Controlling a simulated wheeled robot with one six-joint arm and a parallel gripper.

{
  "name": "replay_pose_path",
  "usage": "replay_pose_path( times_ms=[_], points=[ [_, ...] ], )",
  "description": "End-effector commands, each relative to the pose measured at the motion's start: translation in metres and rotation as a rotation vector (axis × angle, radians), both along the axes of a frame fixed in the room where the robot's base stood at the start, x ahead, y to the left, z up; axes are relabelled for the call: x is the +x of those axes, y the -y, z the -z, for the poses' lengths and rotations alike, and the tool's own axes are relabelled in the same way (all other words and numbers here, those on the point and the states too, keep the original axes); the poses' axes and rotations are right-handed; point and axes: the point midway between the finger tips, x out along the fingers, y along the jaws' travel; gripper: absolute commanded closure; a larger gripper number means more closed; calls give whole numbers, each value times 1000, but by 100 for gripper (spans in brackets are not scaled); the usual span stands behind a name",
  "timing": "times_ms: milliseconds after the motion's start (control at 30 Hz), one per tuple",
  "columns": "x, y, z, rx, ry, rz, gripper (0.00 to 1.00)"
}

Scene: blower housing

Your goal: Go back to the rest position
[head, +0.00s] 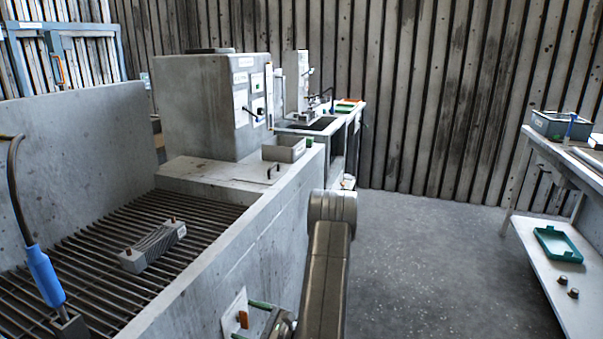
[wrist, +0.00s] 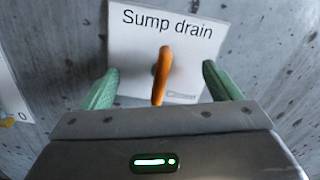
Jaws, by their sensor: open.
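My gripper (wrist: 160,82) is open, with its two green fingers apart, one on each side of an orange lever (wrist: 163,75). The lever stands out in front of a white plate marked "Sump drain" (wrist: 140,25). I cannot tell whether either finger touches the lever; gaps show on both sides. In the head view my gripper (head: 256,318) is low at the side wall of the grey basin, beside the orange lever (head: 243,318). My arm reaches down in the middle of the picture and hides part of that wall.
The grey basin has a slatted grate (head: 95,262) with a grey finned block (head: 152,246) and a blue-handled hose (head: 42,275). A grey cabinet (head: 200,105) stands behind. At right is a table with a lower shelf (head: 580,305) and a green tray (head: 558,244). Floor between is clear.

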Motion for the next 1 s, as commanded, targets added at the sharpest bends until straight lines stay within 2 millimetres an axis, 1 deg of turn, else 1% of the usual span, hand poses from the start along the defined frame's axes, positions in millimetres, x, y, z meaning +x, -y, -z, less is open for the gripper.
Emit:
replay_pose_path(
  times_ms=[33, 200, 400, 800, 1000],
  points=[
    [0, 0, -5, 11, -30, 0, 16],
    [0, 0, -4, 42, -118, 0, 16],
    [1, 0, -1, 65, -179, 0, 16],
    [1, 0, 0, 70, -193, 0, 16],
    [-1, -3, -4, 60, -193, -7, 16]
  ],
)
